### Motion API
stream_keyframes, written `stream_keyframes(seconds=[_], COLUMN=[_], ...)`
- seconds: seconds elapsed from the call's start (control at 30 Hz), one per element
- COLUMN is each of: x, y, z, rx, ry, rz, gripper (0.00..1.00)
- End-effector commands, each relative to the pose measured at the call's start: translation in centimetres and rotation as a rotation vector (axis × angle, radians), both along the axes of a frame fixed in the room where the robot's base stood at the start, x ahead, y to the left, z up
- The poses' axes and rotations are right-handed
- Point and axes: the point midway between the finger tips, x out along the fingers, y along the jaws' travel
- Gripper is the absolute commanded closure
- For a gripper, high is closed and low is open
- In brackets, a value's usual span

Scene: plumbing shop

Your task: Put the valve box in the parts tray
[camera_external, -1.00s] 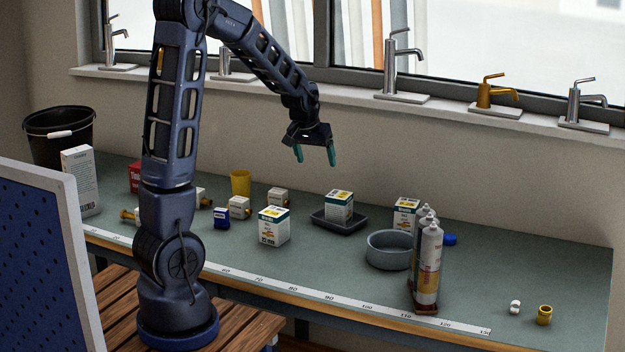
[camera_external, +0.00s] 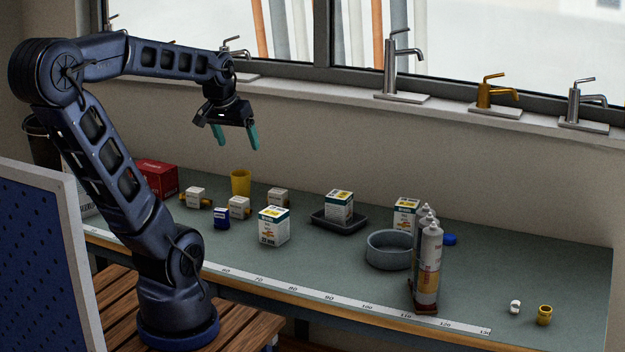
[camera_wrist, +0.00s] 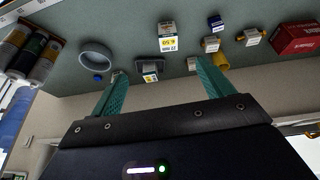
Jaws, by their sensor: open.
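Several similar white boxes with yellow and orange labels stand on the bench; I cannot read which is the valve box. One box (camera_external: 273,226) stands on the bare bench left of the dark tray, and shows in the wrist view (camera_wrist: 167,37). A second box (camera_external: 340,204) stands upright in the shallow dark tray (camera_external: 323,219), apparently the parts tray. A third box (camera_external: 404,212) is partly hidden behind the tubes. My gripper (camera_external: 237,137) is open and empty, fingers pointing down, high above the back of the bench around the yellow cup. Its fingers (camera_wrist: 159,70) frame the tray in the wrist view.
A round grey bowl (camera_external: 385,249) and upright tubes (camera_external: 428,265) stand right of the tray. A yellow cup (camera_external: 241,182), small blue box (camera_external: 221,218), small valve-like parts (camera_external: 238,207) and red box (camera_external: 158,179) are left. The bench's right part is mostly clear.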

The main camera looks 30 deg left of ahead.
Motion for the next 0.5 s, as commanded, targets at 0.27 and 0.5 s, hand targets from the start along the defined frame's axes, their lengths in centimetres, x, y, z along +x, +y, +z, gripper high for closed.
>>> stream_keyframes(seconds=[0.27, 0.5], x=[-5.0, -5.7], y=[0.5, 0.6], z=[0.0, -0.1], rx=[0.033, 0.037], ry=[-0.007, -0.005], rz=[0.007, 0.007], gripper=[0.20, 0.20])
